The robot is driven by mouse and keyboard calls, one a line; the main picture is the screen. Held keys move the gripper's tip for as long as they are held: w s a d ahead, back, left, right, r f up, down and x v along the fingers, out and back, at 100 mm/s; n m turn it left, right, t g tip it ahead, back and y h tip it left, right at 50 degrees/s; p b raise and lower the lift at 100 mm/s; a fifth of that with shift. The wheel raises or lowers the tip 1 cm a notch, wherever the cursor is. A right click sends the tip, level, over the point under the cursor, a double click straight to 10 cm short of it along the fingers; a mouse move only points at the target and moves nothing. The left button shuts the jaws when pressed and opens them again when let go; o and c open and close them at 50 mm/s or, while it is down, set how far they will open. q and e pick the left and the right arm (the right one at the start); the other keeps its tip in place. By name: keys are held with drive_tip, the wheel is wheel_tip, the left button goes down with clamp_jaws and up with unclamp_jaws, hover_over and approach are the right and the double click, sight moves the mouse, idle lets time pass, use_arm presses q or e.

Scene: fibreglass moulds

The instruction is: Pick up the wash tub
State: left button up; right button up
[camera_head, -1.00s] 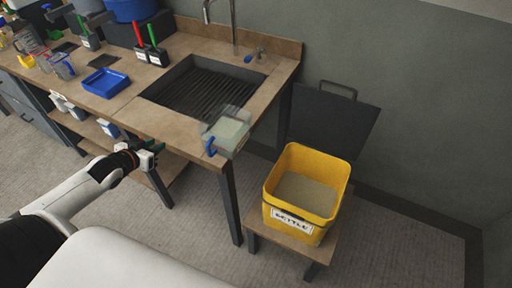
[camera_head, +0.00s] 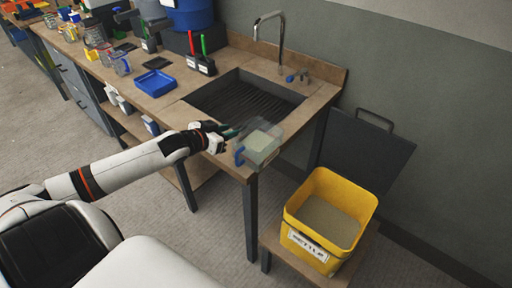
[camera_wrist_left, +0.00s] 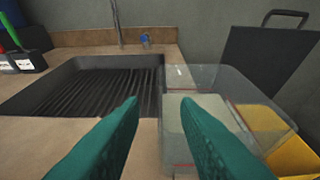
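The wash tub (camera_head: 264,143) is a clear, see-through tub with pale contents and a blue handle at its left side. It stands on the front corner of the wooden counter, right of the sink. In the left wrist view the clear tub (camera_wrist_left: 232,84) is just ahead, right of centre. My left gripper (camera_head: 234,131) is at the tub's left side, over the counter. Its teal fingers (camera_wrist_left: 160,101) are apart with nothing held between them. The right fingertip overlaps the tub in the wrist view; I cannot tell whether they touch. My right gripper is not in view.
A dark ribbed sink (camera_head: 240,98) with a tall tap (camera_head: 282,42) lies behind the tub.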

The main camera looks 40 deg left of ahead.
sight(239, 128)
use_arm(q)
drive_tip(key=shift+r+p+x, duration=0.15)
drive_tip(key=shift+p+x, duration=0.1)
drive_tip(key=shift+x, duration=0.85)
drive_tip(key=shift+r+p+x, duration=0.15)
drive_tip(key=shift+p+x, duration=0.1)
drive_tip(key=shift+x, duration=0.85)
drive_tip(key=shift+w+f, duration=0.3)
drive_tip(key=shift+w, duration=0.3)
clamp_jaws()
drive_tip(key=shift+r, duration=0.2)
